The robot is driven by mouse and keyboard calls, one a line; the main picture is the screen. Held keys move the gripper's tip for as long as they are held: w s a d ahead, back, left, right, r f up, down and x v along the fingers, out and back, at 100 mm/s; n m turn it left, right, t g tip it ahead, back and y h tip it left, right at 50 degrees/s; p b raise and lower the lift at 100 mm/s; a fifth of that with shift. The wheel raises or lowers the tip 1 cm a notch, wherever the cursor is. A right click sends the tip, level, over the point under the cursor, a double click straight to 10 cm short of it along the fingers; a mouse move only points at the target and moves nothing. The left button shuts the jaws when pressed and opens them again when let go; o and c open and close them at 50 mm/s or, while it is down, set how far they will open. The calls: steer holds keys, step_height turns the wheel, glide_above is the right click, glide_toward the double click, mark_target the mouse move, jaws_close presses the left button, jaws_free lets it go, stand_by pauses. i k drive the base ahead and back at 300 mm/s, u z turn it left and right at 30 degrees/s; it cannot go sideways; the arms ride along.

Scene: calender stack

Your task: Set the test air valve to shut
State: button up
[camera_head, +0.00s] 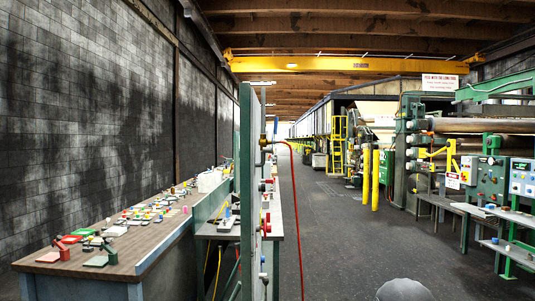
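A small brass-coloured valve (264,143) sits on the edge of a tall green post at the centre left. A blue lever (275,127) stands roughly upright beside it. A red hose (296,200) runs from the valve to the right, bends and hangs to the floor. This looks like the test air valve, but no label on it is readable. The valve is small and seen nearly edge-on, so I cannot tell whether it is open or shut. My gripper is not in view. A grey rounded shape at the bottom edge may be part of me.
A wooden bench (160,239) with many small coloured parts stands at the left. A narrower bench (276,222) adjoins the green post (247,190). The dark floor (335,235) is open down the middle. Yellow bollards (375,180) and green control cabinets (488,180) stand at the right.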

mark_target(276, 119)
steer(key=z, duration=0.35)
steer(key=i, duration=0.55)
steer(key=z, duration=0.6)
steer(key=i, duration=1)
steer(key=u, duration=0.55)
steer(key=i, duration=0.75)
steer(key=u, duration=0.45)
